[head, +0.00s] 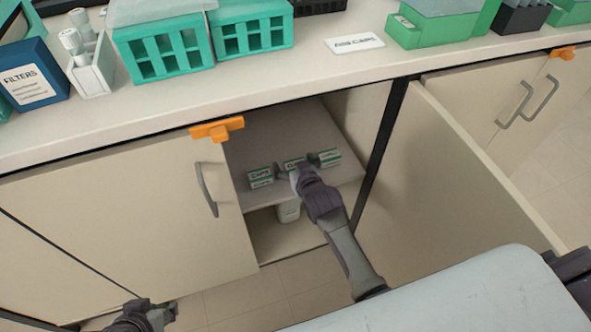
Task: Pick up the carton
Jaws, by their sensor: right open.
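Three small white-and-green cartons stand in a row on the shelf of the open cabinet in the head view: a left carton (260,177) marked CAPS, a middle carton (293,163) and a right carton (330,157). My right gripper (297,170) reaches into the cabinet with its fingers open at the middle carton, one finger to each side of it. The gripper hides part of that carton, and I cannot tell whether the fingers touch it. My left gripper (143,318) is low at the bottom left edge, outside the cabinet, partly cut off; its fingers are not clear.
The open cabinet door (450,165) stands to the right of my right arm. A closed door (120,230) is on the left. A white container (288,211) stands below the shelf (285,135). The counter (290,60) above holds teal racks (165,50) and a filters box (32,80).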

